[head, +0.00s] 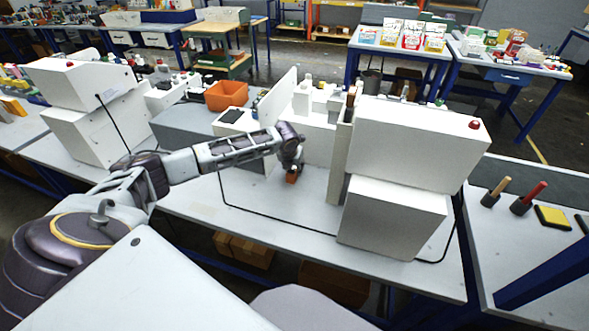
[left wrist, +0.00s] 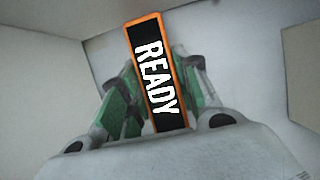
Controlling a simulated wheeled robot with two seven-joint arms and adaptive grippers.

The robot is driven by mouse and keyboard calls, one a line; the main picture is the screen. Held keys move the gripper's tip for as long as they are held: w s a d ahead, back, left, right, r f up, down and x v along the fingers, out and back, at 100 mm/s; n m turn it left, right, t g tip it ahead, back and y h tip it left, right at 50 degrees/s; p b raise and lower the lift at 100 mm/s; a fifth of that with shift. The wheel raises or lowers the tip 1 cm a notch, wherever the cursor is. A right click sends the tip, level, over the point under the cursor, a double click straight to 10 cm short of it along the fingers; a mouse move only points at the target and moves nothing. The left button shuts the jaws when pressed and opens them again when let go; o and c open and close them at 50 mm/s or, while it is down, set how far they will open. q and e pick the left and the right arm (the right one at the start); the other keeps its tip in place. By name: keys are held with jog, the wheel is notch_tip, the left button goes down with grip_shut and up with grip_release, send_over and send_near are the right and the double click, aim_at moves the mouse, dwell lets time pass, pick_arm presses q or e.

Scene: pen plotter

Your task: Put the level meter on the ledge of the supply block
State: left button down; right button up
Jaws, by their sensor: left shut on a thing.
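My left gripper (head: 290,168) is shut on a small orange block (head: 291,177), which I take to be the level meter. In the left wrist view its black face (left wrist: 152,75) has an orange rim and reads "READY". It stands between the green-padded fingers (left wrist: 155,105). In the head view it is just above or touching the pale table; I cannot tell which. A large white stepped block (head: 410,145) with a red button stands to the right of the gripper. I cannot tell which block is the supply block, or see its ledge clearly. My right gripper is not in view.
A white upright panel with bottles (head: 303,98) stands behind the gripper. A grey block (head: 190,128) and an orange bin (head: 226,95) are behind left. A black cable (head: 270,212) runs across the table.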

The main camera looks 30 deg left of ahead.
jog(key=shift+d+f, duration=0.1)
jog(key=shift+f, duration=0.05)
